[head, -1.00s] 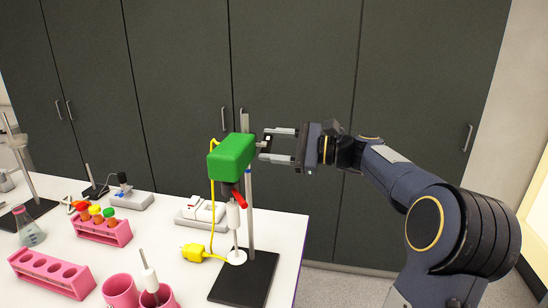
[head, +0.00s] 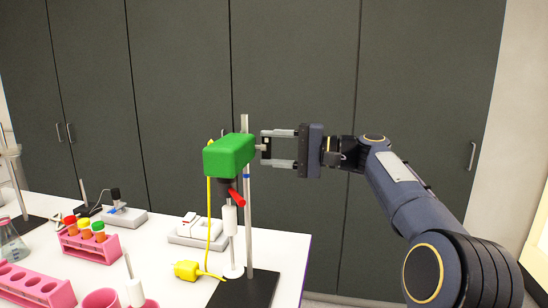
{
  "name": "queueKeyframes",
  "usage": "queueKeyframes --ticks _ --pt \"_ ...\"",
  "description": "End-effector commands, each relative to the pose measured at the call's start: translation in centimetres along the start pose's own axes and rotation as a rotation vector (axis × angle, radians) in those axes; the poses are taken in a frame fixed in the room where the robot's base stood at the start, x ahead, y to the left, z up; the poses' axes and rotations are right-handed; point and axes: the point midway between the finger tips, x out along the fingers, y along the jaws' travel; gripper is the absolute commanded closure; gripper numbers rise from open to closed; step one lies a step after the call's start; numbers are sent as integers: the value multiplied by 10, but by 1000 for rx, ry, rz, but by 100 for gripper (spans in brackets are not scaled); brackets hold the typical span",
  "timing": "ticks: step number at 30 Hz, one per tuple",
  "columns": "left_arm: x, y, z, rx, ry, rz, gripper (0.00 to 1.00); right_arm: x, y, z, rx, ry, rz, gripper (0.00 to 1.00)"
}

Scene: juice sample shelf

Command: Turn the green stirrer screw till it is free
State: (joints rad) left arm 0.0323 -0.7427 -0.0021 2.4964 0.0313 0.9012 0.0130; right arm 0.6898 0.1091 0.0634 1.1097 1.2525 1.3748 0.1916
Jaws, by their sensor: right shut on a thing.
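The green stirrer (head: 230,155) is a green box near the top of an upright metal rod (head: 248,205) on a black base plate (head: 246,290). A red piece (head: 236,197) and a white shaft (head: 230,222) hang below it. My right gripper (head: 266,148) reaches in from the right, level with the stirrer. Its fingertips are shut on the stirrer screw at the right side of the rod. The screw is small and mostly hidden by the fingertips, so its thread cannot be made out. My left gripper is not in view.
A yellow plug (head: 187,270) on a yellow cable lies left of the stand. A white device (head: 198,231), a pink rack (head: 89,246) with capped tubes, an empty pink rack (head: 35,289) and a flask (head: 11,243) stand farther left. Dark cabinets (head: 300,80) are behind.

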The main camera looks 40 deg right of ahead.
Motion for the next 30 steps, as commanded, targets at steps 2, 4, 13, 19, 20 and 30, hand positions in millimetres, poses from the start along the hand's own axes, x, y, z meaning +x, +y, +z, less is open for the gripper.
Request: queueKeyframes --ticks 2,4,13,19,20,30 --pt "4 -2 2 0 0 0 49 0 0 0 -29 0 -2 76" --pt "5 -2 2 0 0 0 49 0 0 0 -45 0 -3 76" --pt "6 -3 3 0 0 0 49 0 -1 0 -74 0 -3 76" --pt "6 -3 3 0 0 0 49 0 -2 0 -74 1 -3 76" --pt "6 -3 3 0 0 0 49 0 -2 0 -74 1 -3 76" --pt "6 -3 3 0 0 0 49 0 -1 0 -71 0 -1 31"
